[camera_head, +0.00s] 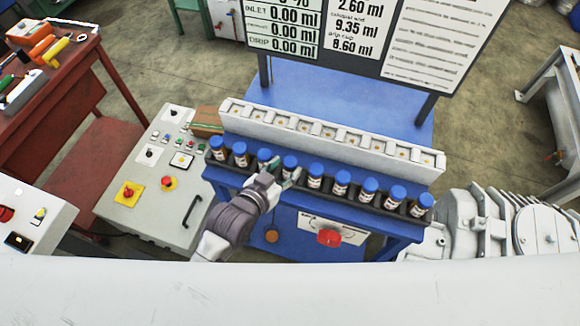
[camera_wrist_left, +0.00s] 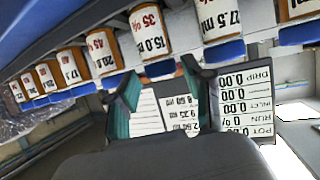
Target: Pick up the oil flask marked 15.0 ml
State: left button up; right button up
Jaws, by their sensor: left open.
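The oil flask marked 15.0 ml (camera_wrist_left: 150,34) has a white label and orange bands, and its label also reads 35 %. It stands in a row of similar blue-capped flasks. My left gripper (camera_wrist_left: 160,80) is open, with its green-padded fingertips on either side of the flask's blue cap; I cannot tell whether they touch it. In the head view my left gripper (camera_head: 282,176) is at the left part of the row, by a blue cap (camera_head: 289,161) that seems to be the same flask. The labels there are too small to read. My right gripper is not in view.
Neighbouring flasks stand close on both sides, one marked 17.5 ml (camera_wrist_left: 218,16). A pale slotted block (camera_head: 330,136) runs behind the row on the blue bench (camera_head: 352,88). A display board (camera_head: 385,40) rises behind. A grey control panel (camera_head: 155,180) stands left.

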pick_arm(q)
jog(key=x, duration=0.3)
jog(key=shift+w+d, duration=0.1)
jog(key=shift+w, duration=0.15)
jog(key=shift+s, duration=0.1)
jog(key=shift+c, duration=0.2)
jog(key=shift+c, duration=1.2)
grip_shut()
